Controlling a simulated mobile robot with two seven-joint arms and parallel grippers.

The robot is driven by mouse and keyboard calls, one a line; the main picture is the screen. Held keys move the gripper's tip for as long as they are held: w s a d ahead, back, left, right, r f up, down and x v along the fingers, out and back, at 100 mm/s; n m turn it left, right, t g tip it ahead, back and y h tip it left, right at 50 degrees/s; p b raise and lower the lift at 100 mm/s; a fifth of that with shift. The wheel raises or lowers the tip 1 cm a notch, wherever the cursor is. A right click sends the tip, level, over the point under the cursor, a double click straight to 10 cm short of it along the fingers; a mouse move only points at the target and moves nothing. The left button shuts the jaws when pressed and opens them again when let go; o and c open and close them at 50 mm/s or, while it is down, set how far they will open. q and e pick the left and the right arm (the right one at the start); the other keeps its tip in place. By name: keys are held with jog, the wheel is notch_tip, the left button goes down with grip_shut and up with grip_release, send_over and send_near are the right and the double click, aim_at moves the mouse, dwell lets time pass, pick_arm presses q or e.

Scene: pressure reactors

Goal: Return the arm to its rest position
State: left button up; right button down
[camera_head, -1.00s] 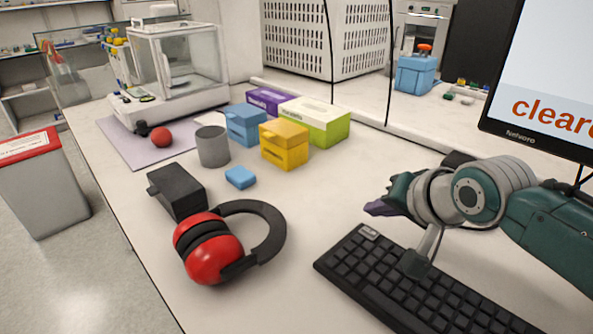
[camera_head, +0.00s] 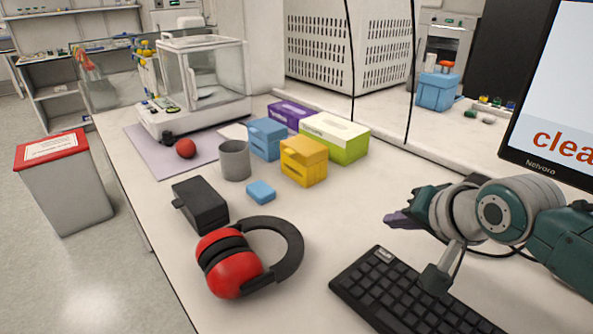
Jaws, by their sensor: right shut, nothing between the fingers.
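My right arm comes in from the right edge, in front of the monitor. My right gripper (camera_head: 399,219) is at its left end, above the bench and just beyond the keyboard (camera_head: 402,299). The gripper is shut and holds nothing; its purple fingertips point left, clear of every object. Part of the wrist hangs over the keyboard. My left gripper is not in view.
Red earmuffs (camera_head: 232,263), a black box (camera_head: 201,205), a blue block (camera_head: 261,191), a grey cup (camera_head: 235,160) and yellow (camera_head: 304,163) and blue boxes (camera_head: 266,138) stand left of the gripper. The monitor (camera_head: 556,100) is at right. Bare bench lies between.

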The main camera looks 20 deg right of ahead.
jog(key=s+a+n, duration=0.1)
jog(key=s, duration=0.1)
jog(key=s+a+n+g, duration=0.1)
jog(key=s, duration=0.1)
jog(key=s+a+n+p, duration=0.1)
jog(key=s+a, duration=0.1)
jog(key=shift+g+y, duration=0.3)
jog(key=s+a+r+n+g+p, duration=0.1)
jog(key=s+a+r+n+g, duration=0.2)
jog(key=s, duration=0.7)
jog(key=s+a+r+n+g+p, duration=0.1)
jog(key=s+a+r+n, duration=0.3)
jog(key=s, duration=0.6)
notch_tip(320, 180, up, 38)
jog(key=d+n+p, duration=0.1)
jog(key=p, duration=3.6)
jog(key=shift+d+r+p, duration=0.2)
jog(key=shift+r+p, duration=0.05)
jog(key=shift+p, duration=0.1)
jog(key=shift+w, duration=0.1)
